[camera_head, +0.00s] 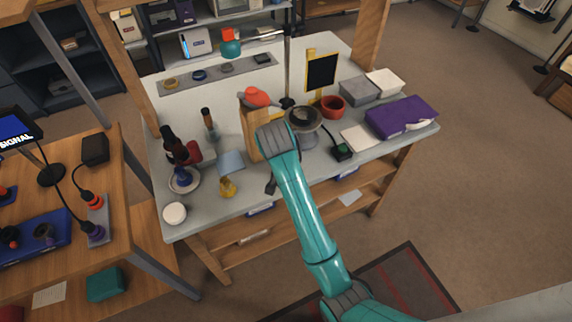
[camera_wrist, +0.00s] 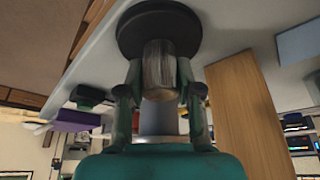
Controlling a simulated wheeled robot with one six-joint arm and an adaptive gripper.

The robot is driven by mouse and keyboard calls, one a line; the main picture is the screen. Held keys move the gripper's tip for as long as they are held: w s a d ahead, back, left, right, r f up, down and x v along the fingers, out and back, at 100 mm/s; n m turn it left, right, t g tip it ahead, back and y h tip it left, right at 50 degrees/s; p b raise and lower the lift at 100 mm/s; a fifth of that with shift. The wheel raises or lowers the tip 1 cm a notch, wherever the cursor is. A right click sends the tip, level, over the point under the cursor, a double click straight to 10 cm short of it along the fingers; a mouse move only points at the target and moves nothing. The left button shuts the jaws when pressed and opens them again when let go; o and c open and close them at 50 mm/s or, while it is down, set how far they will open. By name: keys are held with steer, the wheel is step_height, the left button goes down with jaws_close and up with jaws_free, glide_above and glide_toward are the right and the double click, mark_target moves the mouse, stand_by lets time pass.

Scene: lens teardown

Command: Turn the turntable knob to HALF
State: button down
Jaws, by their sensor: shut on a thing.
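The turntable (camera_head: 304,117) is a dark round dish on a pale grey stand, standing on the workbench. In the wrist view its wide black disc (camera_wrist: 135,32) fills the top, with a pale stem (camera_wrist: 158,122) below. A short worn grey-brown cylinder, seemingly the knob (camera_wrist: 160,68), lies between the two fingers of my gripper (camera_wrist: 160,88), which is shut on it. In the head view my arm hides the fingers and the knob. No HALF mark or setting can be read.
A wooden board (camera_wrist: 245,115) stands close on one side; it also shows in the head view (camera_head: 252,133).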

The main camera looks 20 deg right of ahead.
steer(key=shift+m, duration=0.4)
steer(key=c, duration=0.8)
jaws_free()
steer(key=shift+o, duration=0.2)
